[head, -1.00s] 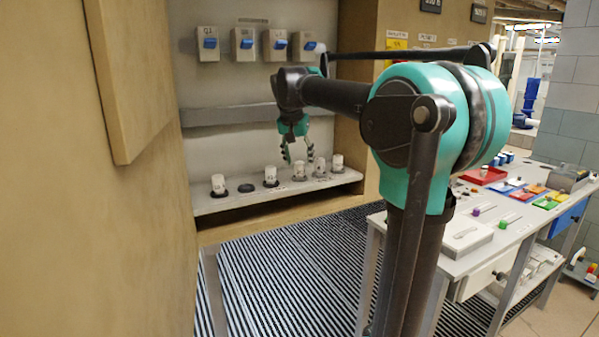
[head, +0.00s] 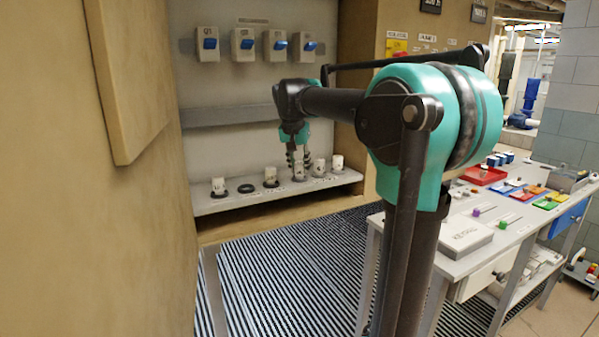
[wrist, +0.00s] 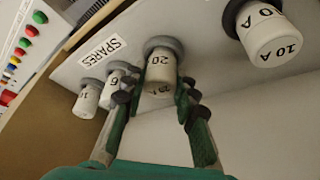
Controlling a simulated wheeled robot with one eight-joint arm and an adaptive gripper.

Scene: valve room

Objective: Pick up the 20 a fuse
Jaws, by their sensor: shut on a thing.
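The 20 A fuse is a whitish cylinder marked "20" (wrist: 160,68); it stands at a round grey holder on the shelf, beside the "SPARES" label (wrist: 104,50). In the head view the fuse (head: 299,171) is partly covered by my fingers. My gripper (wrist: 158,97) has one dark-padded finger on each side of the fuse and is shut on it. In the head view my gripper (head: 299,160) points down at the shelf. I cannot tell whether the fuse has left its holder.
Close neighbours are a fuse marked "6" (wrist: 111,88), another pale fuse (wrist: 86,101) and a "10 A" fuse (wrist: 269,35). An empty dark holder (head: 246,188) lies on the shelf (head: 225,204). Blue-lever switches (head: 208,44) hang above. A bench (head: 505,240) stands right.

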